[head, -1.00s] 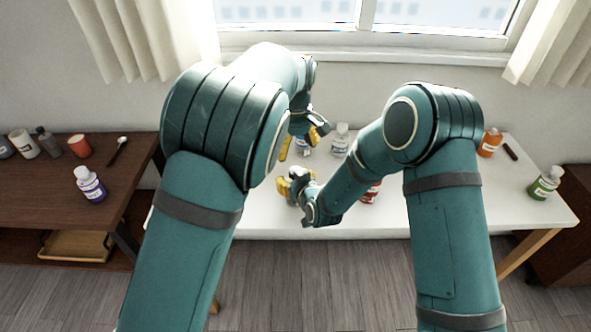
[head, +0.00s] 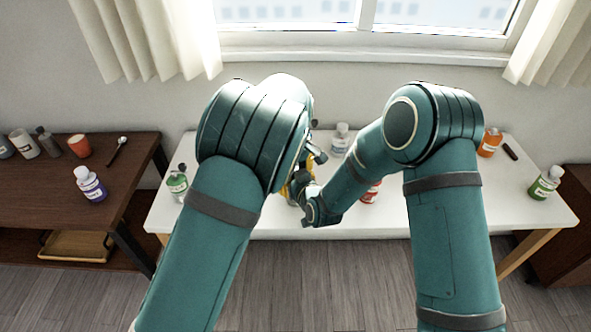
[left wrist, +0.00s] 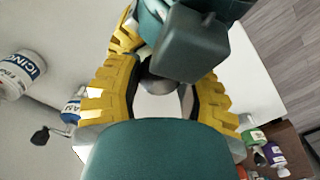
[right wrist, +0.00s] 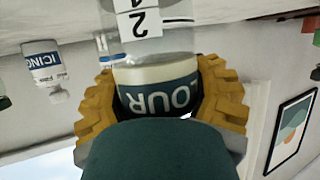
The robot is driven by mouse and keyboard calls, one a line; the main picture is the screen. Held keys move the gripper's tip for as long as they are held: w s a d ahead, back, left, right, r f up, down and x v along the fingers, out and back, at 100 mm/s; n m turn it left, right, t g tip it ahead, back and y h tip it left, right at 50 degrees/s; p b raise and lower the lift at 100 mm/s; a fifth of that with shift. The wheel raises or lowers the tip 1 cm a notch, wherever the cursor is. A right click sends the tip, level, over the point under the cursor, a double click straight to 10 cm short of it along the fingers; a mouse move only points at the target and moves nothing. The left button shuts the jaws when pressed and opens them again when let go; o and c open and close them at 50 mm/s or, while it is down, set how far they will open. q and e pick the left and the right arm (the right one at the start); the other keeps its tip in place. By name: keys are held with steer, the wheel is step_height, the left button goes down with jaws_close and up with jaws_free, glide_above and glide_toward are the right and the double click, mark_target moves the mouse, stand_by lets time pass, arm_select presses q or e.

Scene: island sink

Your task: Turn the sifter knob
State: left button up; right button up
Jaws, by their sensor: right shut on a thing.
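In the right wrist view my right gripper (right wrist: 160,75) is shut around a clear container with a pale band and a dark label (right wrist: 158,97), partly reading "OUR". It looks like the sifter. White number tags mark its clear part. In the left wrist view my left gripper (left wrist: 160,82) is open, with its yellow fingers wide apart. Close behind them is my right gripper, with a grey round surface partly visible between the fingers. A dark knob-like piece (left wrist: 40,136) shows left of the left fingers; I cannot tell what it belongs to. In the head view my arms mostly hide the sifter.
An icing bottle (right wrist: 43,66) stands near the sifter. A green-labelled bottle (head: 177,183) stands at the white table's left end. Orange (head: 490,142) and green (head: 545,184) bottles are at its right.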

arm_select(q)
jaws_close()
steer(key=shift+m, duration=0.7)
steer(key=o, duration=0.8)
jaws_free()
